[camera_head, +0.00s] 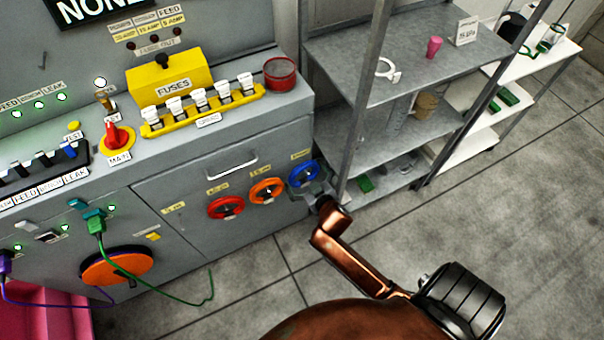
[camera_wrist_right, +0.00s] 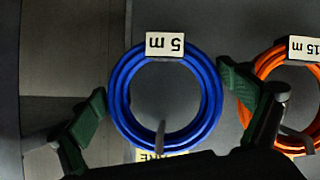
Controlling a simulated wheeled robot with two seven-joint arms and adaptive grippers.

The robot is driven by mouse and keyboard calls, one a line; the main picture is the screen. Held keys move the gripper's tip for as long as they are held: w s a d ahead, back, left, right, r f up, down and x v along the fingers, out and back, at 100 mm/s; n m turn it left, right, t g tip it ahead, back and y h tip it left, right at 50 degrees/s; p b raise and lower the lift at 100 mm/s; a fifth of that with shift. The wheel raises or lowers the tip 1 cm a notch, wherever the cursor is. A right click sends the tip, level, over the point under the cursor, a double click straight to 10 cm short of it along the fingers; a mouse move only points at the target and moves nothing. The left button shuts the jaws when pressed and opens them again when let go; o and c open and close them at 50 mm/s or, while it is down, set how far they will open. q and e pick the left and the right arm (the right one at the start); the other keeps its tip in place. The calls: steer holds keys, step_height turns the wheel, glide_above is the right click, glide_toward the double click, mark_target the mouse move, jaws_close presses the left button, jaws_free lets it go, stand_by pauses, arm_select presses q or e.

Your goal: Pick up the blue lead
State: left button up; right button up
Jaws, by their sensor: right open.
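The blue lead (camera_head: 301,173) is a round coil hanging on the grey cabinet front, rightmost of three coils. In the right wrist view the blue lead (camera_wrist_right: 118,97) hangs on a hook under a "5 m" tag (camera_wrist_right: 165,44). My right gripper (camera_head: 318,188) is at the coil's lower right in the head view, partly covering it. In the wrist view my right gripper (camera_wrist_right: 163,88) is open, one green-padded finger on each side of the coil. Nothing shows between the fingers and the coil's rim; whether they touch it is unclear. My left gripper is not in view.
An orange lead (camera_head: 266,190) hangs just left of the blue one; in the wrist view the orange lead (camera_wrist_right: 255,72) is close to a finger. A red lead (camera_head: 225,207) hangs further left. A metal shelf (camera_head: 330,50) stands to the right. The floor in front (camera_head: 260,265) is clear.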

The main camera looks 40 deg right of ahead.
steer(key=shift+w, duration=0.1)
steer(key=shift+c, duration=0.5)
steer(key=c, duration=0.9)
steer(key=shift+c, duration=0.9)
steer(key=shift+r, duration=0.1)
steer(key=shift+r, duration=0.1)
